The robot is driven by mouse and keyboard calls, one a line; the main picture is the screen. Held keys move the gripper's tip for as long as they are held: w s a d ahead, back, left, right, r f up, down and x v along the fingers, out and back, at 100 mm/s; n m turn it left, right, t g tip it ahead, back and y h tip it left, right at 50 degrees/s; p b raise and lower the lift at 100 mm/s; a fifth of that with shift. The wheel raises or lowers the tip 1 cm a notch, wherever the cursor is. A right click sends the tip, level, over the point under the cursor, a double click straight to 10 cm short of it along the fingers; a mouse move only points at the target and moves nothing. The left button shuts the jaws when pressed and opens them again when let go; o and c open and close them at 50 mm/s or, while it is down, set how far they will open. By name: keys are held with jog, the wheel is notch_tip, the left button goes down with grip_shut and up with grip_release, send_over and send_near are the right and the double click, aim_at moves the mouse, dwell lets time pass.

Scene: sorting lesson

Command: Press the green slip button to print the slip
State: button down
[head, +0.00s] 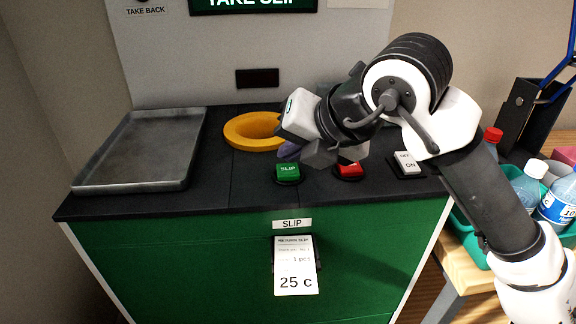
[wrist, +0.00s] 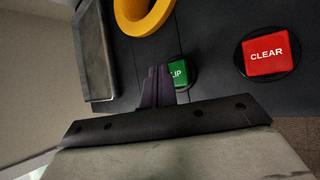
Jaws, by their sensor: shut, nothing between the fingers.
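The green slip button (head: 287,171) sits on the dark counter top near its front edge. My gripper (head: 290,151) is shut and empty, its fingertips just above and behind the button in the head view. In the wrist view the closed fingers (wrist: 157,86) cover the left part of the green button (wrist: 180,72). I cannot tell whether they touch it. A white printed slip (head: 295,266) reading "RETURN SLIP", "1 pcs" and "25 c" hangs on the green front panel below the "SLIP" label (head: 292,223).
A red clear button (wrist: 265,55) and an on/off switch (head: 407,163) lie to the right of the green one. A yellow ring (head: 237,142) is behind it, and a grey metal tray (head: 140,178) is at left. A teal crate (head: 468,246) with bottles stands at right.

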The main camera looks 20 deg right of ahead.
aim_at(293, 173)
jog(key=shift+r, duration=0.1)
jog(key=shift+r+p, duration=1.5)
jog(key=shift+r, duration=0.95)
jog(key=shift+s+f, duration=0.1)
